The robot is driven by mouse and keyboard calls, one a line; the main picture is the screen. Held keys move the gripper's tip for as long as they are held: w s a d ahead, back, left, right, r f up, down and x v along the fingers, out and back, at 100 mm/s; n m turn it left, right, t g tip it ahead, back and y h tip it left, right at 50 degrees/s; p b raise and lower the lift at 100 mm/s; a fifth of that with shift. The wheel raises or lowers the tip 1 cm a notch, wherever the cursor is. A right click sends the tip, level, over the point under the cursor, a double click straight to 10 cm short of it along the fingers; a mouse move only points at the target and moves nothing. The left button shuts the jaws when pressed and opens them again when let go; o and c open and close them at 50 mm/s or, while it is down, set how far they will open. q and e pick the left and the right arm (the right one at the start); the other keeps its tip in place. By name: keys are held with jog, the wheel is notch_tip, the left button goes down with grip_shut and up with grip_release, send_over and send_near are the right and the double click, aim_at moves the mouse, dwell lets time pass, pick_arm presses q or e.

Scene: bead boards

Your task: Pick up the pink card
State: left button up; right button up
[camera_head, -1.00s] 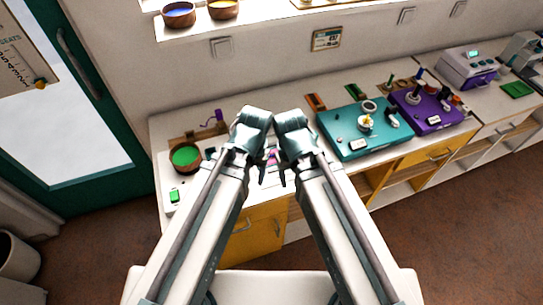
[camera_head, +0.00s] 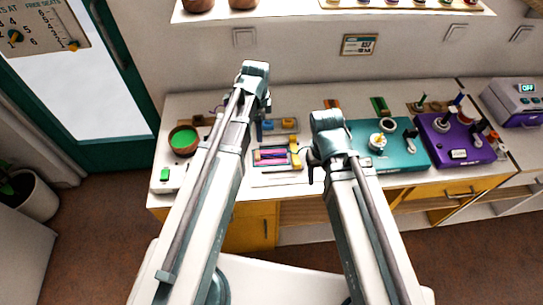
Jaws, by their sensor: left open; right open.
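A small pink card (camera_head: 270,157) lies on the white counter, left of the teal board, with dark lines across it. It shows in the gap between my two arms. My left gripper (camera_head: 263,122) is open and hangs a little behind the card in the picture, partly hidden by its own arm. My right gripper (camera_head: 312,168) is open and empty, just right of the card and apart from it. The exact heights of both grippers above the counter are hard to tell.
A bowl with green contents (camera_head: 184,140) stands at the left of the counter (camera_head: 205,105). A teal board (camera_head: 405,158) and a purple board (camera_head: 455,140) with knobs stand to the right. Small yellow pieces (camera_head: 289,124) lie behind the card.

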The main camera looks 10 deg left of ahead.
pick_arm(q)
jog(key=b, duration=0.9)
send_over(258, 154)
jog(key=f, duration=0.8)
jog(key=shift+d+f, duration=0.35)
jog(key=shift+d, duration=0.05)
jog(key=f+b, duration=0.5)
jog(key=shift+a+f, duration=0.1)
jog(key=shift+a, duration=0.2)
grip_shut()
jog(key=shift+r, duration=0.2)
